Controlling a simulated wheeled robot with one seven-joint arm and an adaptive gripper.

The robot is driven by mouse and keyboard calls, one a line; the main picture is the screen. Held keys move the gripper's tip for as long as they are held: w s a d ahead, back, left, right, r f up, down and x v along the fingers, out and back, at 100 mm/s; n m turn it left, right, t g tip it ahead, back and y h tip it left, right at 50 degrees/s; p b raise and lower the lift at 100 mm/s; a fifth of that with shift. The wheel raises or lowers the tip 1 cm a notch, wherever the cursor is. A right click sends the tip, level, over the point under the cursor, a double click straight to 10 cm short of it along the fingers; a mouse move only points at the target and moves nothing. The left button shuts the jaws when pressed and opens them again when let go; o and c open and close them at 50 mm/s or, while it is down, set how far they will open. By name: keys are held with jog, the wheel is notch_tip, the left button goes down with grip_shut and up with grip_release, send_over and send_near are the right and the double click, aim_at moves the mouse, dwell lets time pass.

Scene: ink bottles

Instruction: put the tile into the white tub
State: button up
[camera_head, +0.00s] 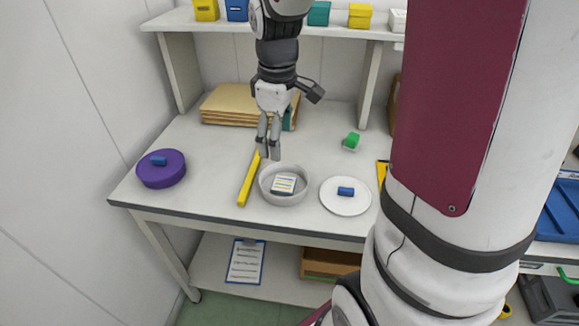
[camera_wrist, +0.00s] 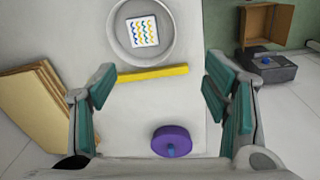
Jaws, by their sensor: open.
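The tile (camera_head: 284,185), a white square with wavy coloured lines, lies inside the round white tub (camera_head: 263,188) on the table. In the wrist view the tile (camera_wrist: 143,31) and the tub's rim (camera_wrist: 113,46) show at the top. My gripper (camera_head: 269,157) is above the table, just behind the tub in the head view. In the wrist view its fingers (camera_wrist: 157,98) are spread wide with nothing between them. It is apart from the tile.
A yellow bar (camera_head: 249,180) lies left of the tub. A purple round container (camera_head: 161,174) with a blue piece on top stands at the left. A white plate (camera_head: 345,203) with a blue piece is at the right, with a green object (camera_head: 351,141) behind. Brown boards (camera_head: 235,104) lie at the back.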

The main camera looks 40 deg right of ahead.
jog(key=s+a+r+m+t, duration=0.1)
jog(key=s+a+r+m, duration=0.2)
jog(key=s, duration=0.6)
jog(key=s+a+r+m+t, duration=0.2)
jog(key=s+a+r+m, duration=0.1)
jog(key=s+a+r, duration=0.2)
jog(key=s+a, duration=0.2)
jog(key=s, duration=0.2)
jog(key=shift+r+m, duration=0.25)
jog(key=shift+m, duration=0.05)
